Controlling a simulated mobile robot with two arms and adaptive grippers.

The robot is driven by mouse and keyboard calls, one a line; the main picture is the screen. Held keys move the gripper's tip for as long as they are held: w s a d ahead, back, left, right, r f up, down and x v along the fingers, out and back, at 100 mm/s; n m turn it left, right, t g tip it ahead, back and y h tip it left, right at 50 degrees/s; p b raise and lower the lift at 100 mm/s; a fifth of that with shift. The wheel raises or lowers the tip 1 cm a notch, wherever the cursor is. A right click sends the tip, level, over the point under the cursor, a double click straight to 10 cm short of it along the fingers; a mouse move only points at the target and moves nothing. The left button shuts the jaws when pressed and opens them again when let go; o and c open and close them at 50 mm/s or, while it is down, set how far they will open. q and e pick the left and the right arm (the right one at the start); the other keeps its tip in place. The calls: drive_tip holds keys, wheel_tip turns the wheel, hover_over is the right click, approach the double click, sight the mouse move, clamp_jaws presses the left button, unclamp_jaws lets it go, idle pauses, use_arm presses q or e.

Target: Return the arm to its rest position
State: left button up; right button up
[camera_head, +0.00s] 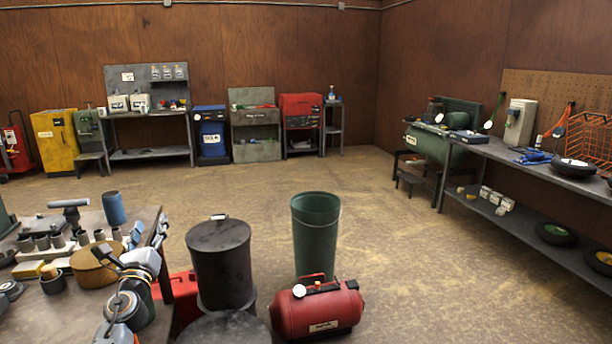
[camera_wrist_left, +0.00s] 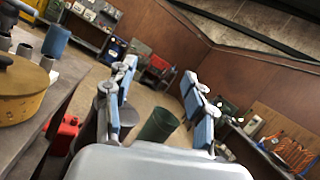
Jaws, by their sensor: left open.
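My left arm (camera_head: 128,304) comes in at the lower left of the head view, beside the cluttered table. My left gripper (camera_head: 134,244) is raised near the table's right edge. In the left wrist view the two blue-padded fingers of my left gripper (camera_wrist_left: 158,76) stand wide apart with nothing between them. It is open and empty. My right arm and gripper are not in view.
The table (camera_head: 52,318) carries pipe pieces, a tan round container (camera_head: 97,266) and a blue cup (camera_head: 114,209). Right of my arm stand a dark drum (camera_head: 220,262), a green bin (camera_head: 315,238) and a red tank (camera_head: 317,312). The floor beyond is clear.

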use_arm(q)
drive_tip(key=s+d+f+n+g+h, duration=0.1)
drive_tip(key=d+f+n+g, duration=0.1)
drive_tip(key=f+n, duration=1)
drive_tip(key=d+f+n+g+h, duration=0.1)
drive_tip(key=f+n+g+h, duration=0.15)
drive_tip(key=f+n, duration=0.85)
drive_tip(key=s+d+f+n+g, duration=0.1)
drive_tip(key=s+f+n+g, duration=0.1)
drive_tip(key=s+f, duration=0.55)
drive_tip(key=s+d+f+n+g, duration=0.1)
drive_tip(key=s+d+f+g, duration=0.3)
drive_tip(key=f, duration=0.7)
drive_tip(key=s+a+f+n+g, duration=0.1)
drive_tip(key=s+f+n, duration=0.1)
drive_tip(key=s+f, duration=0.7)
drive_tip(key=s+d+f+g, duration=0.3)
drive_tip(key=s+f+g, duration=0.1)
drive_tip(key=s+f, duration=1.3)
drive_tip(key=s+d+f+g, duration=0.2)
drive_tip(key=s, duration=1.2)
drive_tip(key=s+d+f+g, duration=0.2)
drive_tip(key=s+f, duration=0.1)
drive_tip(key=s, duration=1.1)
drive_tip(key=shift+g, duration=0.35)
